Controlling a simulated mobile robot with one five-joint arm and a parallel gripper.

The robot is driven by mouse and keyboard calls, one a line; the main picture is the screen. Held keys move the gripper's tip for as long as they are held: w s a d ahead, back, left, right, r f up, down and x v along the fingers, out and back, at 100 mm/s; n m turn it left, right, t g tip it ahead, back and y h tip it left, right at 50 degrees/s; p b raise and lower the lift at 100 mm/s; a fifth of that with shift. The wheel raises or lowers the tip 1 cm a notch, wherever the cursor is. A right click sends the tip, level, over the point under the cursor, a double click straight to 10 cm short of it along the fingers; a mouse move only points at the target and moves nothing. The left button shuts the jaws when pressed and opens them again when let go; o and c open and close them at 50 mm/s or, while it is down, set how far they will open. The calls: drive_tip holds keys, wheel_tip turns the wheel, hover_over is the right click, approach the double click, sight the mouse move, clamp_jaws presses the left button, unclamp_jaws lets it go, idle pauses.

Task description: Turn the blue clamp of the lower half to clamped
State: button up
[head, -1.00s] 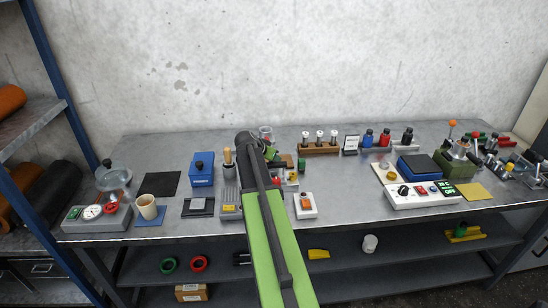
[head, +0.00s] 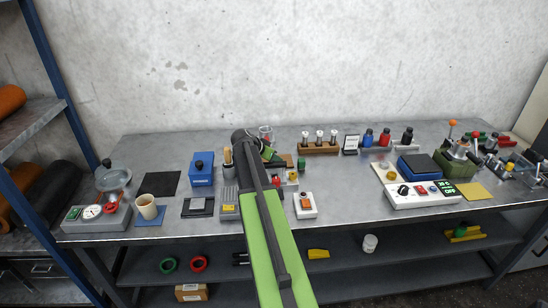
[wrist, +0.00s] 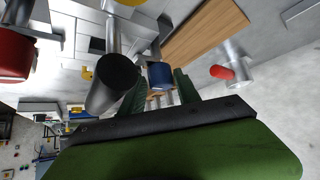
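A small blue knob-like part (wrist: 160,75), which looks like the blue clamp, shows in the wrist view just ahead of my gripper (wrist: 163,80). The two dark green fingers stand apart, one on each side of the blue part. I cannot tell whether they touch it. In the head view my arm reaches over the middle of the bench, and its dark wrist (head: 246,140) hides much of the fixture there. The clamp's position and the lower half cannot be made out clearly.
In the wrist view a thick black cylinder (wrist: 112,88) and a red knob (wrist: 14,55) stand close to the left of my fingers. A red-tipped metal pin (wrist: 222,72) and a wooden block (wrist: 205,32) are on the right. A switch box (head: 305,205) stands right of my arm.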

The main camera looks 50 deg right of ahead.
drive_tip(key=shift+a+r, duration=0.1)
drive_tip(key=shift+r, duration=0.1)
drive_tip(key=p+v, duration=1.2)
drive_tip(key=v, duration=0.5)
